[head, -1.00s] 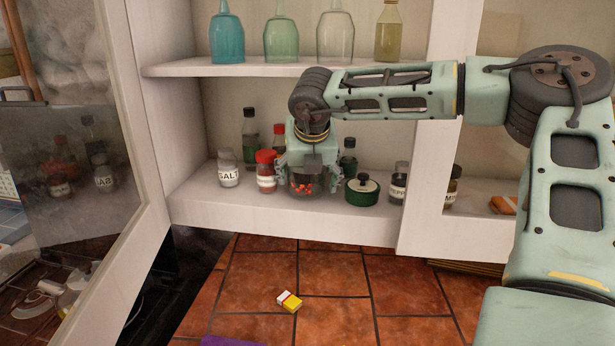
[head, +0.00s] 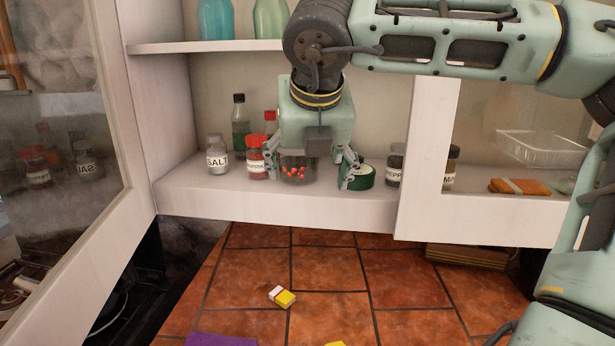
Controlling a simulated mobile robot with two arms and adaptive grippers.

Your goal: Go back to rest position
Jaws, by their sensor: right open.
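My right gripper (head: 312,172) is open, fingers pointing down, inside the open cabinet. A glass jar (head: 298,171) with small red pieces stands on the lower shelf (head: 270,198), between or just behind the spread fingers; the gripper hides its upper part. The left finger is close to the red-lidded jar (head: 257,158), and the right finger overlaps the dark green pot (head: 363,177); I cannot tell if they touch. My left gripper is not in view.
A salt shaker (head: 217,156) and a dark bottle (head: 240,125) stand to the left, a pepper shaker (head: 395,165) to the right. The upper shelf (head: 215,47) is above. The glass door (head: 65,150) stands open at left. A small yellow-and-white box (head: 282,297) lies on the tiled counter (head: 330,265).

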